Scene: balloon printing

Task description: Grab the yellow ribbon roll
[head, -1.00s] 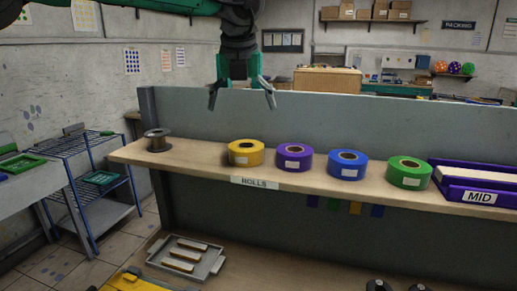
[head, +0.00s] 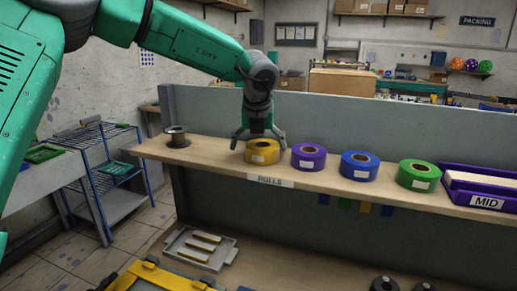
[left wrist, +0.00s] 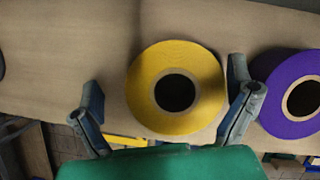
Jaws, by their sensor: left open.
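The yellow ribbon roll (head: 262,153) lies flat on the wooden shelf, above the ROLLS label. My left gripper (head: 258,143) is open and comes down from above, its fingers on either side of the roll's upper part in the head view. In the left wrist view the yellow roll (left wrist: 176,88) lies between and slightly beyond the two spread fingertips of the left gripper (left wrist: 165,92), with its dark centre hole facing up. Whether the fingers touch the roll cannot be told. My right gripper is not in view.
A purple roll (head: 308,157) sits close to the right of the yellow one. Blue (head: 359,165) and green (head: 418,175) rolls stand further right, then a purple MID tray (head: 488,187). A dark spool (head: 177,137) stands at the shelf's left end. A grey panel (head: 350,118) rises behind.

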